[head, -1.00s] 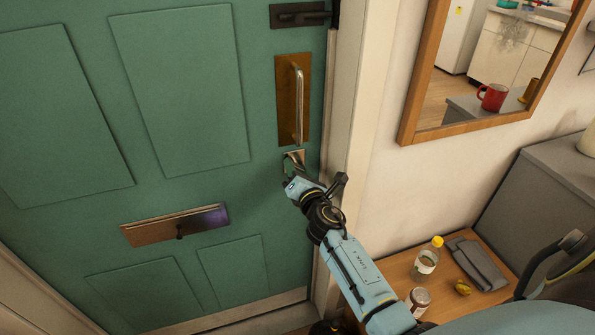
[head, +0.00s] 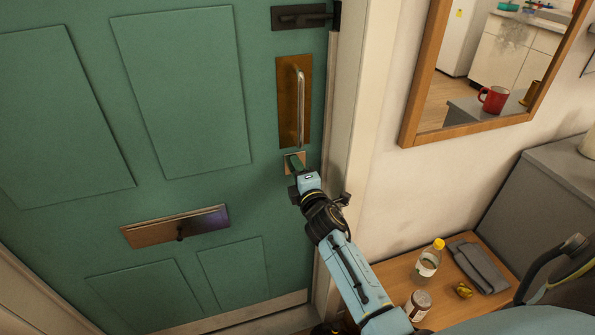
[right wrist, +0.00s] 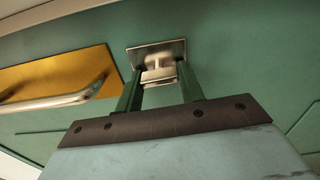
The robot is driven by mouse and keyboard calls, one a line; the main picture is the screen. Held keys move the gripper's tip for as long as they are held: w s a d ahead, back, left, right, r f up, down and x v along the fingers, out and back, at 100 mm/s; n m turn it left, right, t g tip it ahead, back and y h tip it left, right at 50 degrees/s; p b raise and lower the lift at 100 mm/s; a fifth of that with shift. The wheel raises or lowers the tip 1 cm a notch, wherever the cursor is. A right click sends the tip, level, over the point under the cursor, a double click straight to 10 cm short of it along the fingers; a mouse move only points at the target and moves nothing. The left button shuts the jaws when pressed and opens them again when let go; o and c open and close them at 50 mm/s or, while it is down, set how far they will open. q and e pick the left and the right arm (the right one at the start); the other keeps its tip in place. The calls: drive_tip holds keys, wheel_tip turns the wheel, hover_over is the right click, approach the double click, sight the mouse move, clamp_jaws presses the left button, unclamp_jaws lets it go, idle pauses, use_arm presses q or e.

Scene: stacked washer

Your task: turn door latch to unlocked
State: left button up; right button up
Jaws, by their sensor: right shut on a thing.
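The green door (head: 190,110) fills the left of the head view. The door latch (head: 290,158) is a small metal plate below the pull handle, partly hidden by my gripper. In the right wrist view the latch (right wrist: 157,60) shows as a square silver plate with a raised turn piece. My right gripper (head: 297,164) is at the latch, and its two green fingers (right wrist: 160,80) stand on either side of the turn piece, shut on it. Which way the turn piece is set is hard to tell. My left gripper is not in view.
A brass plate with a pull handle (head: 298,105) is just above the latch, and a dark bolt (head: 300,16) above that. A letter plate (head: 176,227) is lower left. A wooden table (head: 395,275) with a bottle (head: 428,260) and jar (head: 418,304) stands right, below a framed mirror (head: 410,115).

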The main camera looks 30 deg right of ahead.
drive_tip(key=shift+m, duration=0.3)
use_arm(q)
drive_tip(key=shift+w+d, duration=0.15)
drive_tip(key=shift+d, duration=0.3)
use_arm(e)
drive_tip(key=o, duration=1)
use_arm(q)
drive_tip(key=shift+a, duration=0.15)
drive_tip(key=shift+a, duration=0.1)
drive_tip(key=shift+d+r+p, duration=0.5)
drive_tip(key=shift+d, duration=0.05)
use_arm(e)
drive_tip(key=v, duration=1.3)
drive_tip(key=shift+s, duration=0.2)
